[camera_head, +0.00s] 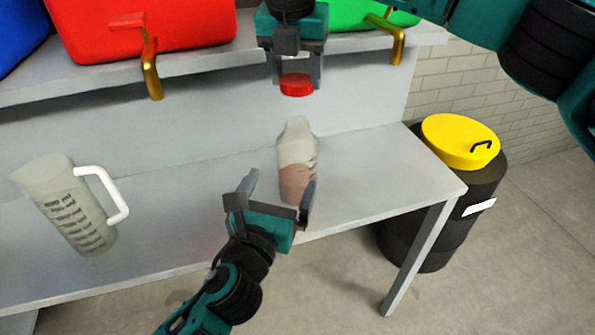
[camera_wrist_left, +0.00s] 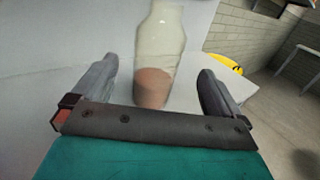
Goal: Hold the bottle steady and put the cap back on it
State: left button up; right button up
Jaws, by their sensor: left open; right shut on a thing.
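The bottle (camera_head: 297,160) stands upright and uncapped on the grey table, clear above with a brownish content below. It also shows in the left wrist view (camera_wrist_left: 158,55), beyond and between the open fingers. My left gripper (camera_head: 282,185) is open at the bottle's near side; its right finger overlaps the bottle's lower edge in the head view, and I cannot tell if it touches. My right gripper (camera_head: 297,75) is shut on the red cap (camera_head: 297,85) and holds it above the bottle's mouth, with a gap between them.
A measuring jug (camera_head: 75,205) with a white handle stands at the left of the table (camera_head: 180,200). Red (camera_head: 190,25) and green (camera_head: 350,14) containers with brass taps sit on the shelf (camera_head: 220,65) behind. A black barrel with a yellow lid (camera_head: 460,140) stands right of the table.

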pick_arm(q)
jog(key=x, duration=1.1)
jog(key=shift+w, duration=0.3)
jog(key=shift+c, duration=0.4)
jog(key=c, duration=1.1)
pick_arm(e)
send_over(297, 122)
jog(key=shift+s+f, duration=0.2)
jog(key=shift+f, duration=1.05)
jog(key=shift+s+f, duration=0.15)
jog(key=shift+f, duration=1.1)
pick_arm(q)
jog(key=shift+f, duration=0.1)
pick_arm(e)
jog(key=shift+f, duration=0.9)
jog(key=shift+f, duration=0.55)
